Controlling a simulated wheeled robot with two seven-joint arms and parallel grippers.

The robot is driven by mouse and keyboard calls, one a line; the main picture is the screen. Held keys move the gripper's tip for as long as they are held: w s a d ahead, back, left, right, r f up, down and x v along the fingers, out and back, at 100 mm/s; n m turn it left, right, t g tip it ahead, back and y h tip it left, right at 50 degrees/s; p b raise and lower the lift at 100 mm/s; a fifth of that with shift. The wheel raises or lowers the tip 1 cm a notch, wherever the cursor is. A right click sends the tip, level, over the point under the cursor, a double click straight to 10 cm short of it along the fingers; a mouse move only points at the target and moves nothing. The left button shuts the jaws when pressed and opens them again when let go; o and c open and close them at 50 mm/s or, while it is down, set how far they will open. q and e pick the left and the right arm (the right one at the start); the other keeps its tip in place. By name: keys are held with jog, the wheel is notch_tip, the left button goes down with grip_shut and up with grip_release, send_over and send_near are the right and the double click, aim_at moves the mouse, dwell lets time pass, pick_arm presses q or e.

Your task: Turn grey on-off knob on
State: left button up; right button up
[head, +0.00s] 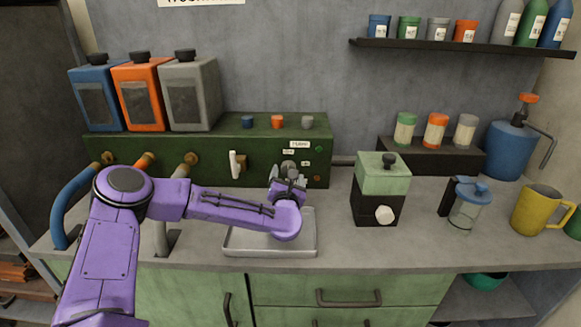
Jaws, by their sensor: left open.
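The grey knob (307,122) sits on the top right of a long dark green box (210,150), to the right of a blue knob (247,121) and an orange knob (277,121). I cannot tell its on-off position. My left gripper (288,177), on the purple arm, is open in front of the box's right part, lower than the grey knob and apart from it. A round grey fitting (288,167) on the box front shows just behind the gripper and is partly hidden. My right gripper is out of view.
Blue, orange and grey canisters (188,95) stand on the box's left. A white lever (235,164) sticks out of its front. A metal tray (270,252) lies below my left gripper. A green-and-black grinder (382,180) stands to the right. Counter between grinder and jug (467,210) is clear.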

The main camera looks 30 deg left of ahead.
aim_at(289, 168)
pick_arm(q)
jog(key=x, duration=0.5)
jog(key=shift+w+f, duration=0.15)
jog(key=shift+f, duration=0.1)
jog(key=shift+w+a+r, duration=0.1)
jog(key=shift+w, duration=0.1)
jog(key=c, duration=1)
